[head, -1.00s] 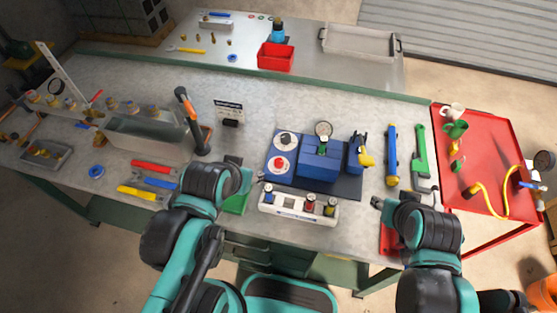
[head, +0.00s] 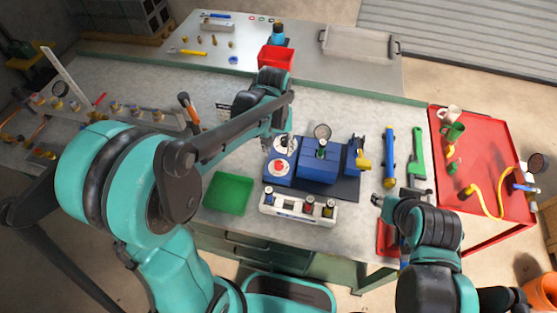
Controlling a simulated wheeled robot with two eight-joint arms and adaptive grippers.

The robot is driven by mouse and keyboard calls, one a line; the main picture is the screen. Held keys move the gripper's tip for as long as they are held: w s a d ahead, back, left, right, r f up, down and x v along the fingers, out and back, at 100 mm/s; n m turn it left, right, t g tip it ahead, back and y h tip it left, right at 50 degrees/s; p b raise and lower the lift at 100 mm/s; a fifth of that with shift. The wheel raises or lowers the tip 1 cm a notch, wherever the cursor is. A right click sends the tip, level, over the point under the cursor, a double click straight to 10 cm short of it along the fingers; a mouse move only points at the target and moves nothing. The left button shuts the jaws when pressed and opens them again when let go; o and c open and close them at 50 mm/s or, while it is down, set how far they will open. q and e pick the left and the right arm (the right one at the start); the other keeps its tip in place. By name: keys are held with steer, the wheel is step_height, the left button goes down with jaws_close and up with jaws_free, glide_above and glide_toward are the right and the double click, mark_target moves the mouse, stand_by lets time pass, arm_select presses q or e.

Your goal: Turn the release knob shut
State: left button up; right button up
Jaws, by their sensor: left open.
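The blue tank unit (head: 318,165) stands on a dark base plate in the middle of the bench. Two white round dials sit at its left end. The lower dial carries a red knob (head: 279,163). The upper dial (head: 280,145) is partly hidden by my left gripper (head: 284,141), which points down over it, open. I cannot tell whether its fingers touch the knob there, nor which knob is the release knob. A gauge (head: 322,132) stands upright on the unit. My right gripper (head: 377,201) is low at the right, apart from the unit; its fingers are too small to read.
Blue (head: 389,157) and green (head: 417,155) tools lie at the right, beside a red cart (head: 485,160). A red bin (head: 276,58) stands behind.

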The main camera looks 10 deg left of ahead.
mark_target(278, 164)
arm_select(q)
step_height(278, 164, down, 8)
steer(key=shift+d+r+b, duration=0.15)
steer(key=shift+r+b, duration=0.1)
steer(key=shift+b, duration=0.95)
jaws_close()
